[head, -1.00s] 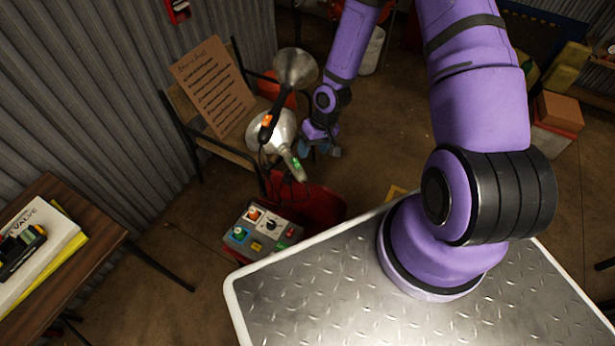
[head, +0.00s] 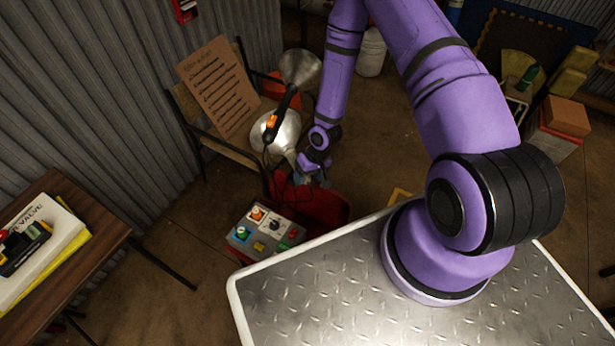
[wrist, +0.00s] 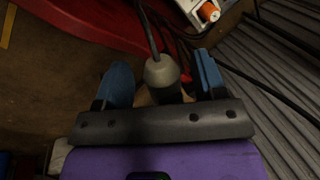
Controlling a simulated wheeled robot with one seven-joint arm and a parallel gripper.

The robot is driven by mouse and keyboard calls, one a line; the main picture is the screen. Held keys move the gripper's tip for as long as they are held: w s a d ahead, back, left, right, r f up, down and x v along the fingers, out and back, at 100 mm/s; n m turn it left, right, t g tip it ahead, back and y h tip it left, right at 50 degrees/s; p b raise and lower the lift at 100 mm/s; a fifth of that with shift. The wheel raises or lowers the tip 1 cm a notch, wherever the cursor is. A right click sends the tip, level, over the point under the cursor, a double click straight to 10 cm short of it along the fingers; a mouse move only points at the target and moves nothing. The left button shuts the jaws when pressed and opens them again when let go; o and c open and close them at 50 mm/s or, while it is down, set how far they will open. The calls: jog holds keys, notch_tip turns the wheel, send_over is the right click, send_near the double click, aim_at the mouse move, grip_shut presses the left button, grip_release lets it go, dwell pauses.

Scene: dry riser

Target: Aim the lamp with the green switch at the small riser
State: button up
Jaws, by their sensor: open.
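The lower lamp, with a silver shade (head: 286,136), hangs by the chair; its grey handle runs down toward my gripper (head: 314,176). Its green switch is hidden in the head view. In the wrist view the pale, rounded end of a lamp handle (wrist: 162,70), with a cord leaving it, lies between the two blue fingertips of my gripper (wrist: 162,84). The jaws are open around it, with gaps on both sides. I cannot make out the small riser.
A second lamp (head: 300,68) with a black handle and orange switch (head: 272,121) hangs just above. A red bin (head: 325,205) and a control box (head: 265,229) with coloured knobs stand below. A chair holds a written board (head: 218,85). Loose cords run near the fingers.

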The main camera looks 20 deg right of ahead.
jog(key=shift+f, duration=0.15)
grip_shut()
jog(key=shift+a+m+t, duration=0.4)
jog(key=shift+a+m, duration=0.45)
jog(key=shift+m, duration=0.25)
jog(key=shift+w+a+m+t, duration=0.1)
jog(key=shift+a+m+t, duration=0.1)
jog(key=shift+a+m, duration=0.4)
jog(key=shift+w+a+m+t, duration=0.1)
jog(key=shift+a+m+t, duration=0.15)
jog(key=shift+m, duration=0.55)
grip_release()
jog(key=v, duration=1.1)
jog(key=shift+a, duration=0.15)
